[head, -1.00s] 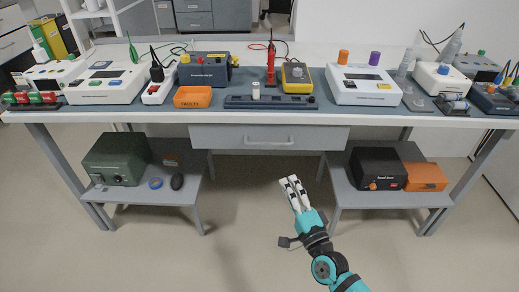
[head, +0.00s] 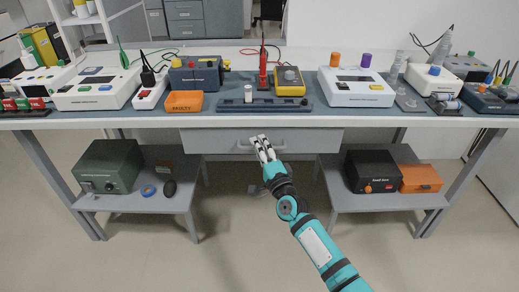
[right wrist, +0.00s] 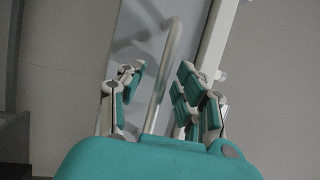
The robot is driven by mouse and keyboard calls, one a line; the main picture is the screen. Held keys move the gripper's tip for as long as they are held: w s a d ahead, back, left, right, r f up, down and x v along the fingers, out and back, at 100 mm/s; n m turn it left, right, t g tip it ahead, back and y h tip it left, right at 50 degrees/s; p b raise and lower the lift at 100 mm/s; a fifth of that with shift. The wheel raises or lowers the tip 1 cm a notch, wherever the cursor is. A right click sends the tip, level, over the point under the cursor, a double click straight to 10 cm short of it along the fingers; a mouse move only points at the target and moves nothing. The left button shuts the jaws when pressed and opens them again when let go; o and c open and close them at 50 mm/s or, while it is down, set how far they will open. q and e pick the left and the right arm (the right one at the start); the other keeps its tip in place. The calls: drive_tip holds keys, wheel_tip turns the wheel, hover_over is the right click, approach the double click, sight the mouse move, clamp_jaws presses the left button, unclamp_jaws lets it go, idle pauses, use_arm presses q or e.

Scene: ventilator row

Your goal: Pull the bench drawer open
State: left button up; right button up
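The grey bench drawer (head: 312,141) sits under the middle of the worktop and looks shut. Its pale bar handle (head: 243,148) is partly hidden behind my right gripper (head: 263,149), which is at the drawer front. In the right wrist view, the handle (right wrist: 172,50) runs between the spread fingers of my right gripper (right wrist: 160,95). The fingers are open, one side on each side of the bar, with gaps visible. I cannot tell whether any finger touches it. My left gripper is not in view.
The bench top (head: 350,119) carries several devices, including an orange bin (head: 184,102) and a yellow meter (head: 289,82) above the drawer. Low shelves hold a green box (head: 108,166) at left and a black box (head: 372,171) at right.

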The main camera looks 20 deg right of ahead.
clamp_jaws()
idle(0.6)
